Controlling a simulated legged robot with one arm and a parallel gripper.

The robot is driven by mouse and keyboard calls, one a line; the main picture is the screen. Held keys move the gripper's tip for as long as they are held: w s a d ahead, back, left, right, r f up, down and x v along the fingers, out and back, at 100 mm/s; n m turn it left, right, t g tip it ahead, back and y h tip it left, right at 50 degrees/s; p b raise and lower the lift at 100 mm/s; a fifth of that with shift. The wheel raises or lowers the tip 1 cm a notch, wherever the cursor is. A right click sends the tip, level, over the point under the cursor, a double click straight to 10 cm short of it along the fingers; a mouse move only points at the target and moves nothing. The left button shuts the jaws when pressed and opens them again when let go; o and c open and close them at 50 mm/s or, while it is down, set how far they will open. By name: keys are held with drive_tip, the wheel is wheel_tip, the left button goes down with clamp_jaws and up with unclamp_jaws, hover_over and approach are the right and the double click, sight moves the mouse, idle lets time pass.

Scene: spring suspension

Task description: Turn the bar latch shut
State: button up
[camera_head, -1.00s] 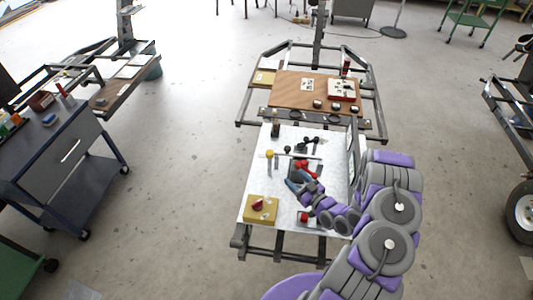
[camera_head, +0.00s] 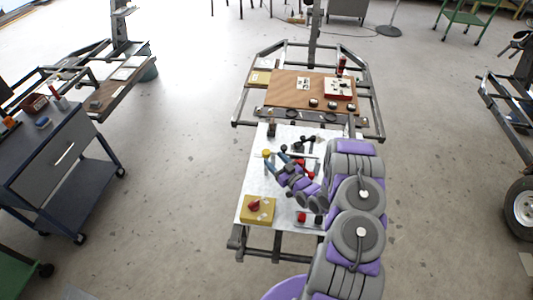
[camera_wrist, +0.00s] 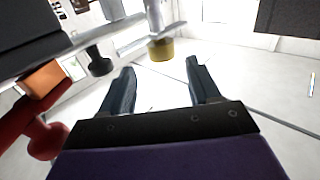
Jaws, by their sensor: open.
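My gripper (camera_head: 281,158) is over the middle of the white panel (camera_head: 250,207), its two blue fingers apart with nothing between them. In the wrist view the open fingers (camera_wrist: 158,70) point toward a yellow knob (camera_wrist: 160,49) on a pale metal post, beyond the tips. The yellow knob also shows in the head view (camera_head: 267,153), just left of the fingers. A grey bar (camera_wrist: 95,40) crosses the upper left of the wrist view, with a black knob (camera_wrist: 98,62) near it. I cannot tell for certain which part is the bar latch, or whether it is shut.
A red handle (camera_wrist: 40,135) is close on the left in the wrist view. A yellow block (camera_head: 257,209) with a red part sits on the panel's near left corner. A brown board (camera_head: 285,92) lies beyond the panel. A blue-grey cart (camera_head: 60,150) stands at left.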

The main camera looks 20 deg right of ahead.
sight(269, 154)
drive_tip(key=w, duration=0.3)
drive_tip(key=w+a+b, duration=0.1)
drive_tip(key=w, duration=0.2)
drive_tip(key=shift+w+a, duration=0.15)
drive_tip(key=shift+a, duration=0.05)
drive_tip(key=shift+c, duration=0.4)
drive_tip(key=c, duration=0.9)
